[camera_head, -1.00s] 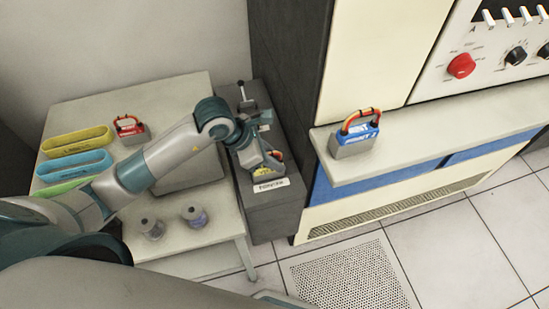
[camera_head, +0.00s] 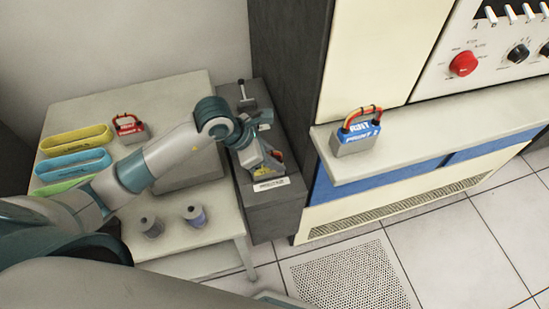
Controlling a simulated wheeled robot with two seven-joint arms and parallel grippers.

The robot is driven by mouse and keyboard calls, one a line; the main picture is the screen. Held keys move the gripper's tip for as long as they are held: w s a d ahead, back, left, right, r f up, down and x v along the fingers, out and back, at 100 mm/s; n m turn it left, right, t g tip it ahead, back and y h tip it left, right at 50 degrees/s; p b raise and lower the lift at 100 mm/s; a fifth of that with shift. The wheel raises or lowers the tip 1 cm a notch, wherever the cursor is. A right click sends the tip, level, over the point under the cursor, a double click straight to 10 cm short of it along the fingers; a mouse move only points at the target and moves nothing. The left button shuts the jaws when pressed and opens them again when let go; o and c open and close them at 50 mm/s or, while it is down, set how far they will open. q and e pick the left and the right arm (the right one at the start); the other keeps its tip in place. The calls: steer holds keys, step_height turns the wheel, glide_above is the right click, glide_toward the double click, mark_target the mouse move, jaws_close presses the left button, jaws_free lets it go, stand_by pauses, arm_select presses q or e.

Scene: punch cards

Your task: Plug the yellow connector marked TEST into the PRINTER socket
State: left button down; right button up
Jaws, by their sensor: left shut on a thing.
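My left gripper (camera_head: 262,158) is shut on the yellow connector (camera_head: 267,170) above the front part of a dark grey box. Only a little of the connector shows; the fingers hide much of it, and its marking cannot be read. A white label (camera_head: 271,184), too small to read surely, lies on the box just in front of the connector. The socket itself is hidden under the gripper and connector, so I cannot tell how deep the connector sits. My right gripper is not in view.
A red connector (camera_head: 129,128) and yellow, blue and green trays (camera_head: 77,140) stand on the table at left, with two spools (camera_head: 195,216) near its front. A blue connector (camera_head: 357,141) stands on the cabinet ledge at right. A small lever (camera_head: 243,95) rises behind my gripper.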

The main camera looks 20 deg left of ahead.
arm_select(q)
steer(key=shift+a+f+b, duration=0.2)
steer(key=shift+f+b, duration=0.2)
